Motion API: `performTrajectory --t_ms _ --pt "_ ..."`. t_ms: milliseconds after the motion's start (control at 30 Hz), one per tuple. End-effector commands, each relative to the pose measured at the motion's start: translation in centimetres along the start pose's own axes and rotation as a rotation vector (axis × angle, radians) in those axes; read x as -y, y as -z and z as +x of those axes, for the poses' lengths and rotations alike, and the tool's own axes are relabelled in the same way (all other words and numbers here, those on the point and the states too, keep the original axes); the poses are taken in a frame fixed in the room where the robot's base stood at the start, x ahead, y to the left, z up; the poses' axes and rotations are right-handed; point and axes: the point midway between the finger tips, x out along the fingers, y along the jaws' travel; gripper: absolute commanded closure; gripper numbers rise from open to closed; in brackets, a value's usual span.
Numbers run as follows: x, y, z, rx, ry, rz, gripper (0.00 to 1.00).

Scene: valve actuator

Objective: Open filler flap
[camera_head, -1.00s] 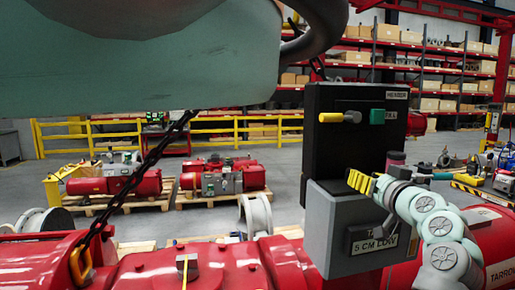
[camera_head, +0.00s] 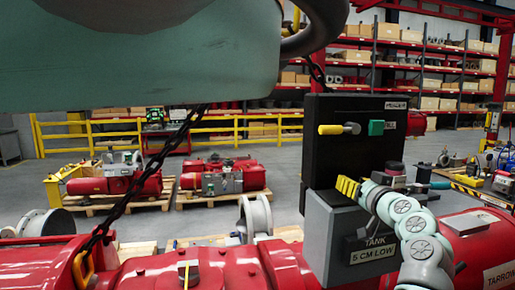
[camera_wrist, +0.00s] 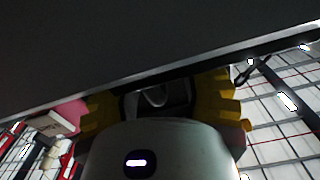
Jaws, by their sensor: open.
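A black box-like panel (camera_head: 350,160) stands above a grey box (camera_head: 325,235) labelled "TANK 5 CM LOW" in the head view. I cannot tell which part is the filler flap. My gripper (camera_head: 347,187), with yellow fingers, is open at the panel's lower part, just above the grey box's top; contact cannot be told. In the wrist view my gripper (camera_wrist: 160,98) has its fingers apart beneath a large dark surface (camera_wrist: 120,45), with nothing clearly held.
Red machinery (camera_head: 215,268) fills the foreground, with a dark chain (camera_head: 150,170) hanging at left. A dark red-topped knob (camera_head: 394,170) sits just behind my wrist. Pallets with red units, a yellow railing (camera_head: 230,130) and shelves stand farther back.

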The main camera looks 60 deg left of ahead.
Motion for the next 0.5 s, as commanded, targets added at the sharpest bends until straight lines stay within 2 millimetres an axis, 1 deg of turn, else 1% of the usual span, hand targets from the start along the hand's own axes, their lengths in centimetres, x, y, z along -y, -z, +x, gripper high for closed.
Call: performTrajectory --t_ms 33,67,400,500 --pt "0.08 -0.01 0.03 0.0 0.001 0.0 0.62" --pt "0.08 -0.01 0.03 0.0 0.002 0.0 0.65" --pt "0.03 0.01 0.01 0.0 0.001 0.0 1.0" --pt "0.02 0.01 0.0 0.0 0.0 0.0 1.0"
